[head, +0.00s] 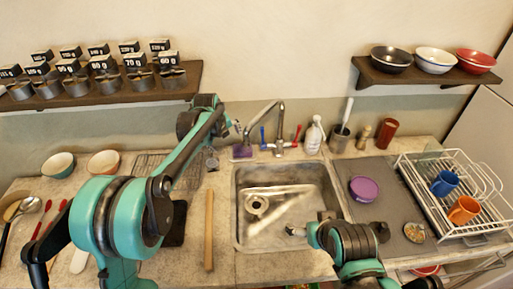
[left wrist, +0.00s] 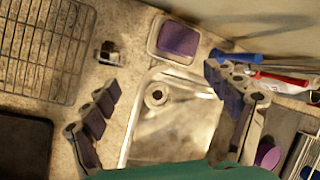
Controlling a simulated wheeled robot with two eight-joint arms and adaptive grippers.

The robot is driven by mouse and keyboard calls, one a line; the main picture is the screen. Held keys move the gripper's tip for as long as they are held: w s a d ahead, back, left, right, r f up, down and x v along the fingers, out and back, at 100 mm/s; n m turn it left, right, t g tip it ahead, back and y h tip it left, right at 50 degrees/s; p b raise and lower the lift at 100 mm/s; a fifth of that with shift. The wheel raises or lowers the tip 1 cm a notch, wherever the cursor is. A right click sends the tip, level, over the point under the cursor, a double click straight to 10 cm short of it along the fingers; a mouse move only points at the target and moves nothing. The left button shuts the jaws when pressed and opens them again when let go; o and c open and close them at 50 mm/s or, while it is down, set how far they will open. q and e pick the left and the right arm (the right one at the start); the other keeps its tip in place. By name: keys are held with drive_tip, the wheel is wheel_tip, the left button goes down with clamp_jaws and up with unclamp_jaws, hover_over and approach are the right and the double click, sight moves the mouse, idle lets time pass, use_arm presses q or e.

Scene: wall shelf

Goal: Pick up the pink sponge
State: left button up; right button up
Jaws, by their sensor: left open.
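A purple sponge (head: 242,151) sits at the back left corner of the sink; no clearly pink sponge shows. In the left wrist view the purple sponge (left wrist: 178,38) lies in a small pale dish (left wrist: 153,48). My left gripper (head: 225,143) is open and empty, above the counter just left of the sponge. In the left wrist view its fingers (left wrist: 165,105) are spread wide, with the sponge beyond them and apart from both. My right gripper (head: 296,230) is over the front right of the sink; its jaws are too small to read.
The sink (head: 288,205) has a faucet (head: 279,135) behind it, with blue and red handles close to the sponge. A wire rack (head: 155,165) lies to the left. A white bottle (head: 314,136) stands at the back. A purple round item (head: 364,188) and dish rack (head: 470,222) are right.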

sight(242, 148)
use_arm(q)
drive_tip(key=w+d+f+m, duration=0.1)
drive_tip(key=w+f+m, duration=0.1)
drive_tip(key=f, duration=0.1)
drive_tip(key=w+d+f+m, duration=0.2)
drive_tip(key=f, duration=0.1)
drive_tip(key=w+d+f+m+b, duration=0.1)
drive_tip(key=w+f+m, duration=0.2)
drive_tip(key=shift+d+g, duration=0.3)
drive_tip(key=shift+d, duration=0.05)
drive_tip(key=b+x, duration=0.1)
drive_tip(key=x, duration=0.4)
drive_tip(key=shift+w+d, duration=0.1)
drive_tip(key=shift+r, duration=0.2)
drive_tip(key=shift+c, duration=1.2)
drive_tip(key=c, duration=0.3)
